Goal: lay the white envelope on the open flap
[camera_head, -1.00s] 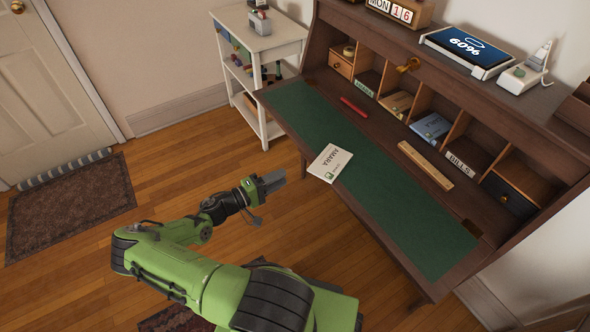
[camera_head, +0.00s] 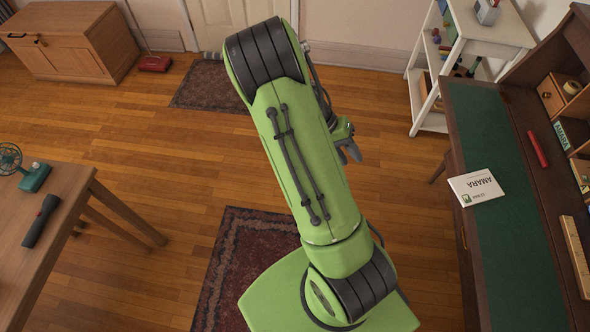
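The flap has a green inlay in a dark wood frame. My gripper (camera_head: 350,153) shows only in part behind my green arm, left of the flap and apart from the envelope. I cannot make out the gap between its fingers.
A red pen (camera_head: 537,149) and a wooden ruler (camera_head: 575,255) lie along the desk's inner side. A white shelf cart (camera_head: 470,45) stands behind the flap. A wooden table (camera_head: 75,215) with a dark flashlight (camera_head: 41,221) is at left. Floor between is open.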

